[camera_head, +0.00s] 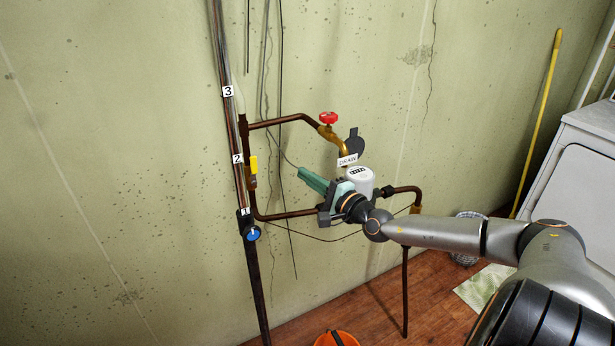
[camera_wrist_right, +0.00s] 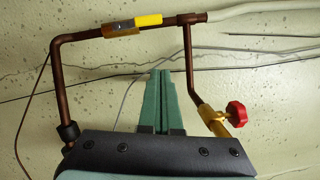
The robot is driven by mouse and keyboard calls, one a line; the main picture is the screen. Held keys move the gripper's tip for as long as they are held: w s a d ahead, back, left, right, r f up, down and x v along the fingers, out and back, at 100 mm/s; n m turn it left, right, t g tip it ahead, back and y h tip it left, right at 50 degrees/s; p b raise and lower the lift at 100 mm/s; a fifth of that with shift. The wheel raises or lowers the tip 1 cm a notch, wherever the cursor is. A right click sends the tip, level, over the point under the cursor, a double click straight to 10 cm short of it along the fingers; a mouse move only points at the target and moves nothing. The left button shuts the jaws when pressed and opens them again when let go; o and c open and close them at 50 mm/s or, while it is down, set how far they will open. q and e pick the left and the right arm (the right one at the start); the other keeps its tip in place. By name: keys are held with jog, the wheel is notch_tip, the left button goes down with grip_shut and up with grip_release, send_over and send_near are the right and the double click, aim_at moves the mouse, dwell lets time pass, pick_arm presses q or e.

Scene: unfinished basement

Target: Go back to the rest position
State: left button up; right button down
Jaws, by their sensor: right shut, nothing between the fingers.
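My right gripper (camera_head: 301,172) has teal fingers and sits in front of the pipework, left of the white meter (camera_head: 360,180). Its fingers point left towards the wall. In the right wrist view the two fingers (camera_wrist_right: 161,76) lie together, shut, with nothing between them. They appear in the gap framed by the copper pipes (camera_wrist_right: 58,90), and I see no contact with a pipe. My right arm reaches in from the lower right. My left gripper is in neither view.
A red-handled valve (camera_head: 328,118), a yellow-handled valve (camera_head: 253,165) and a blue knob (camera_head: 253,233) are on the pipes. An orange bucket (camera_head: 336,339) is at the bottom. A white appliance (camera_head: 580,180) and a yellow pole (camera_head: 541,115) stand right.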

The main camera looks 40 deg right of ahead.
jog(key=shift+f, duration=0.1)
jog(key=s+a+f+m+g, duration=0.2)
jog(key=s+a+f+m, duration=0.2)
jog(key=f+m, duration=0.35)
jog(key=s+a+f+m+g, duration=0.2)
jog(key=s+a+f+m, duration=0.15)
jog(key=f+m, duration=0.45)
jog(key=s+a+f+m+g, duration=0.2)
jog(key=s+a+f+m, duration=0.3)
jog(key=m, duration=0.5)
jog(key=s+a+f+m+g+y, duration=0.1)
jog(key=s+a+m, duration=0.3)
jog(key=m, duration=0.4)
jog(key=s+a+f+m+g+y, duration=0.1)
jog(key=s+a+f+m, duration=0.3)
jog(key=a+m, duration=0.3)
jog(key=s+a+f+m+g+p, duration=0.1)
jog(key=s+a+f+m, duration=0.2)
jog(key=a+m, duration=0.3)
jog(key=s+m, duration=0.1)
jog(key=m, duration=0.2)
jog(key=shift+s+y, duration=0.2)
jog(key=shift+y, duration=0.2)
jog(key=shift+f, duration=0.1)
